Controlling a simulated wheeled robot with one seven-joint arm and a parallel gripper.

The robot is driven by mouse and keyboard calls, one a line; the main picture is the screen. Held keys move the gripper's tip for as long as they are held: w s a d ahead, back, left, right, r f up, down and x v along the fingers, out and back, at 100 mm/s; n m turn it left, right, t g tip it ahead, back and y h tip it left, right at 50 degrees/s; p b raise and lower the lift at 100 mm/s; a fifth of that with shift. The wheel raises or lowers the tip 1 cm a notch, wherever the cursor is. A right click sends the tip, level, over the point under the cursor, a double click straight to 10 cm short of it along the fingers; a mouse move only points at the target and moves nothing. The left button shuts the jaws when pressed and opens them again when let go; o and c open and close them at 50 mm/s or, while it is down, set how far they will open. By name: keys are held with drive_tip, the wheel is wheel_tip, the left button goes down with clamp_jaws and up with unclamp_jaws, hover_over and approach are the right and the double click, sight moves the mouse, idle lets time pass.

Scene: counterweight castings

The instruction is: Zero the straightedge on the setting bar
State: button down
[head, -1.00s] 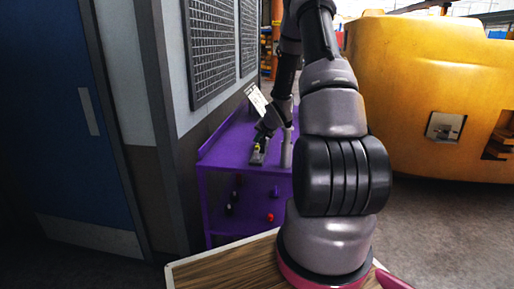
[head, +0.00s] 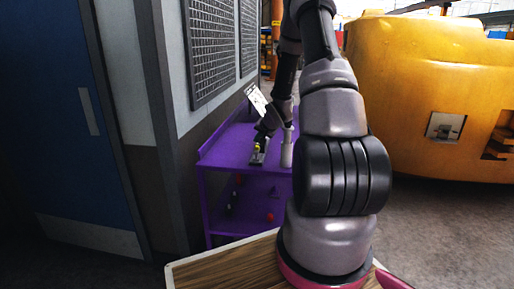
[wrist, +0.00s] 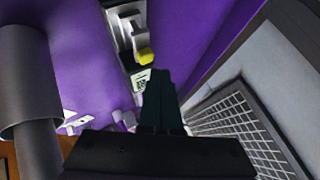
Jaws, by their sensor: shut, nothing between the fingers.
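A narrow grey and pale device with a yellow button (wrist: 145,56) and a small black-and-white marked face (wrist: 139,80) lies on the purple cart top. It appears to be the straightedge; I cannot tell the setting bar apart from it. In the head view the device (head: 257,158) is small, at the front left of the cart top. My gripper (wrist: 158,74) is shut and empty, its fingertips just beside the yellow button in the wrist view. Whether they touch it I cannot tell. In the head view my gripper (head: 260,140) is tiny and points down over the device.
A grey upright cylinder (head: 287,148) stands on the purple cart (head: 226,148), close right of the device. A white sheet (head: 257,100) stands behind. The wall with dark grilles (head: 211,45) borders the cart's left. A large yellow casting (head: 415,80) stands at right.

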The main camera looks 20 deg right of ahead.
sight(258, 151)
drive_tip(key=shift+f, duration=0.4)
drive_tip(key=shift+f, duration=0.45)
idle(0.7)
drive_tip(key=shift+r, duration=0.9)
drive_tip(key=shift+r, duration=2.5)
